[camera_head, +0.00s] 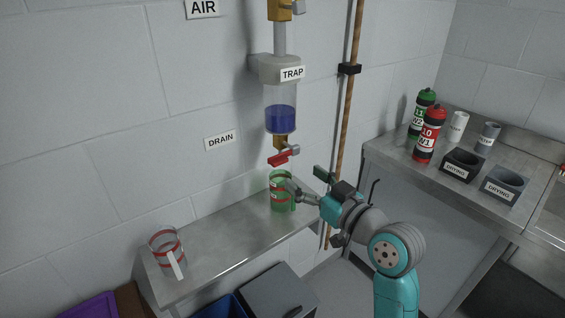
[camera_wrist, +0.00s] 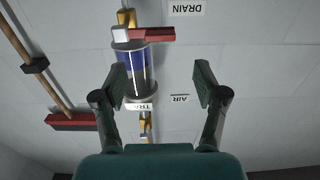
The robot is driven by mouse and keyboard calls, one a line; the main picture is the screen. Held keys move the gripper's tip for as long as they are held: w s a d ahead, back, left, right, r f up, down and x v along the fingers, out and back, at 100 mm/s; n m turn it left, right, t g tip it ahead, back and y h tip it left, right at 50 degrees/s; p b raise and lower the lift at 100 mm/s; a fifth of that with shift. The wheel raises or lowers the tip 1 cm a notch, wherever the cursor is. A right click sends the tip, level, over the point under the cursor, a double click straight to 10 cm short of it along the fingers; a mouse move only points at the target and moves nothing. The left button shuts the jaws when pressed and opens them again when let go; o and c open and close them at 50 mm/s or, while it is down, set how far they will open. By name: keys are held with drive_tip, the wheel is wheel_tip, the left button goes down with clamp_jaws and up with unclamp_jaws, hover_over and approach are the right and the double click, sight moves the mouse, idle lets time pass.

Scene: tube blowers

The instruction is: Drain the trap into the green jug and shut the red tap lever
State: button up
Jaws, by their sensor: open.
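The clear trap (camera_head: 280,118) hangs on the wall with dark blue liquid in its lower part; it also shows in the wrist view (camera_wrist: 137,68). The red tap lever (camera_head: 283,157) lies roughly sideways under it and also shows in the wrist view (camera_wrist: 152,36). The green jug (camera_head: 281,192) stands upright on the metal shelf below the tap. My gripper (camera_head: 306,182) is open at the jug's right side, one finger overlapping the jug in the head view. In the wrist view the open fingers (camera_wrist: 160,84) have nothing between them; contact with the jug cannot be told.
A clear jug with red bands (camera_head: 167,252) stands at the left of the shelf (camera_head: 222,240). A copper pipe (camera_head: 348,105) runs down the wall to the right. Bottles (camera_head: 430,135) and dark drying holders (camera_head: 503,185) occupy the right counter. The shelf's middle is clear.

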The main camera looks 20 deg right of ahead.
sight(282, 161)
drive_tip(key=x, duration=0.9)
drive_tip(key=shift+s+f, duration=0.1)
clamp_jaws()
